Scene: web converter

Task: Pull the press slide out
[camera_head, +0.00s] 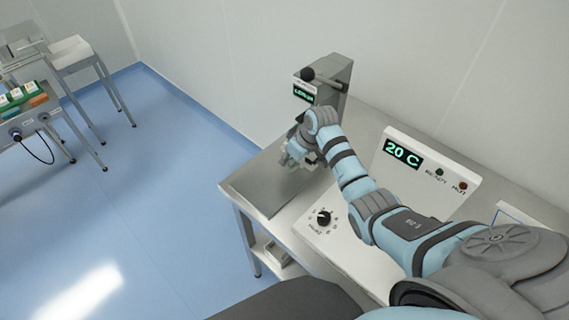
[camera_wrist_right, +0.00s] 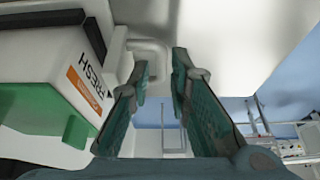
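The press (camera_head: 330,85) stands against the wall at the back of the bench, grey, with a lever ending in a black knob (camera_head: 307,74) and a small green display. A grey plate (camera_head: 262,190) lies in front of it; I cannot tell whether it is the slide. My right gripper (camera_head: 293,152) is over the plate, close in front of the press. In the right wrist view it (camera_wrist_right: 161,75) is open, its two teal fingers apart. A pale loop-shaped handle (camera_wrist_right: 150,48) shows by the fingertips; contact is unclear. My left gripper is not in view.
A white control box (camera_head: 415,165) reading 20 C stands right of the press, with a black dial (camera_head: 323,217) in front. Another table (camera_head: 35,115) stands far left; blue floor is clear between.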

